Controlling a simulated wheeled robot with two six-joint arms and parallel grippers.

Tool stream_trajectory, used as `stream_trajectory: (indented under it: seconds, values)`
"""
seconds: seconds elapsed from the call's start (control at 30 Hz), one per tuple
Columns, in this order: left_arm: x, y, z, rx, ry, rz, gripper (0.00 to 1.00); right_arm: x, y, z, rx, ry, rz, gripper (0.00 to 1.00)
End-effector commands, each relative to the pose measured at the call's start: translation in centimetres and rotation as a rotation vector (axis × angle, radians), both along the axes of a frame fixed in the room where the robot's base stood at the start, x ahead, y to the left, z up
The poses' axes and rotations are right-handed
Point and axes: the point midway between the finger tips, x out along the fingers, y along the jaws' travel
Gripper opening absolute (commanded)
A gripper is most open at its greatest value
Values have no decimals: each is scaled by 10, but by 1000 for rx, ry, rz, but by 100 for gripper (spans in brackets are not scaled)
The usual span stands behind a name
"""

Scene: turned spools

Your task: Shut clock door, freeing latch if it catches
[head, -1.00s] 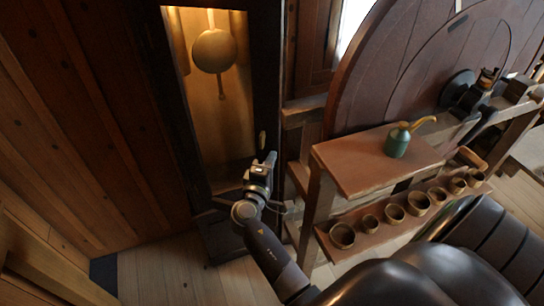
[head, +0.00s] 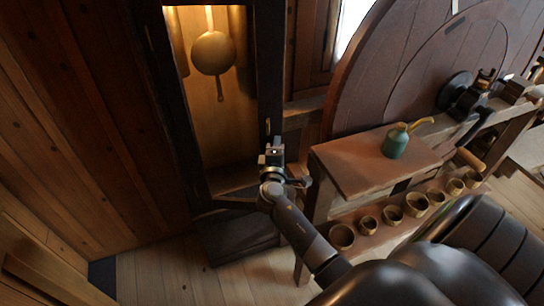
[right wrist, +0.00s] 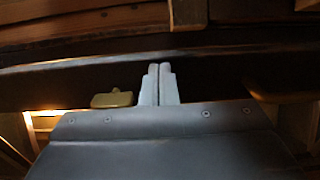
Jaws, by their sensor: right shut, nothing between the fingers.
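The tall dark clock case has a lit opening where a round brass pendulum bob (head: 212,53) hangs. A dark upright of the clock front (head: 270,60) runs down its right side; I cannot tell how far the door stands from the case. A small latch or knob (head: 268,126) shows on this upright, and a brass piece (right wrist: 112,99) shows left of my fingers in the right wrist view. My right gripper (head: 275,146) is shut and empty at the upright, just below the knob. Its fingertips (right wrist: 159,70) are at a dark bar; contact is unclear. My left gripper is not in view.
A bench with a reddish top (head: 370,160) and a green oil can (head: 396,142) stands close right of the clock. Several small bowls (head: 393,213) line its lower shelf. A large wooden wheel (head: 400,70) rises behind. Plank floor (head: 150,275) is clear at the lower left.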

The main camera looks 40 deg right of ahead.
Motion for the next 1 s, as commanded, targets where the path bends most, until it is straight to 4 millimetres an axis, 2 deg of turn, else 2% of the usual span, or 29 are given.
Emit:
stream_trajectory:
  seconds: [0.2, 0.5, 0.7, 1.0]
  values:
    - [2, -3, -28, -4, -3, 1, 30, 42, -36, -4, -4, -5, 17, 0]
    - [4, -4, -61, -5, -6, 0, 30, 96, -67, -4, -1, -1, 32, 0]
    - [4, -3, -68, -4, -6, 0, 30, 117, -77, -2, -1, 1, 96, 0]
    - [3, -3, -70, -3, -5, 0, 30, 128, -80, 3, -2, -3, 134, 0]
